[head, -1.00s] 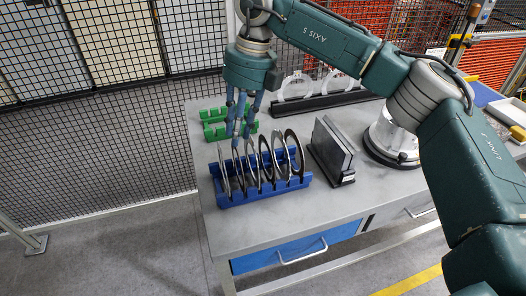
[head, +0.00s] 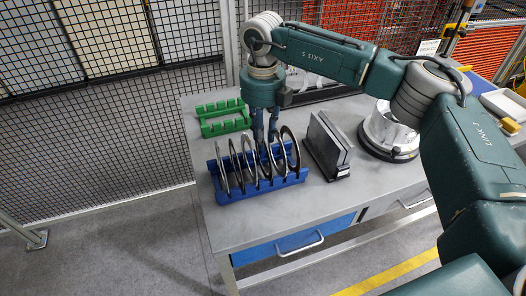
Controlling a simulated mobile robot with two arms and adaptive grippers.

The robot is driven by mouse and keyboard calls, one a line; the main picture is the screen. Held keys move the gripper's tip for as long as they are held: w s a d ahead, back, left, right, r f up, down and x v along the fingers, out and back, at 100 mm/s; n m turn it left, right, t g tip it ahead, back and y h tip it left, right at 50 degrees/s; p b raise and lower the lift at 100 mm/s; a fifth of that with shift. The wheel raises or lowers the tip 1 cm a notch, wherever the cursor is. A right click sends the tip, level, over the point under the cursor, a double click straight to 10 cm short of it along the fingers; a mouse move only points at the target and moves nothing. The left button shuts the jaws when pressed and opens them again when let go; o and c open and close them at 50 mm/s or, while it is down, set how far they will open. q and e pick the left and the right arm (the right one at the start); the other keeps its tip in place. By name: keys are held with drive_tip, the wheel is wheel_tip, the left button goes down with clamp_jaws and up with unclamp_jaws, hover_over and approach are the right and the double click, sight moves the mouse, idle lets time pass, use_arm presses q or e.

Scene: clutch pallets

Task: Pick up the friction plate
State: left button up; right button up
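Several thin ring-shaped friction plates stand upright in a row in a blue slotted rack (head: 262,188) on the grey table. The rightmost plate (head: 296,150) leans slightly. The leftmost plate (head: 219,165) stands near the rack's left end. My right gripper (head: 265,138) points down over the right half of the row, its fingers apart with a gap between them. Its fingertips are close to the plates' upper edges and partly hidden by them; I cannot tell whether they touch. No plate is lifted. My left gripper is not in view.
A green slotted rack (head: 224,124) stands empty behind the blue one. Dark upright panels in a holder (head: 327,146) stand close on the right. A round silver base (head: 390,132) is farther right. The table (head: 350,195) is clear in front.

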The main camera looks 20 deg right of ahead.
drive_tip(key=shift+f, duration=0.5)
drive_tip(key=shift+s, duration=0.1)
clamp_jaws()
drive_tip(key=shift+r, duration=0.1)
drive_tip(key=shift+r, duration=0.55)
wheel_tip(320, 180, up, 19)
drive_tip(key=b, duration=0.3)
drive_tip(key=shift+b, duration=0.3)
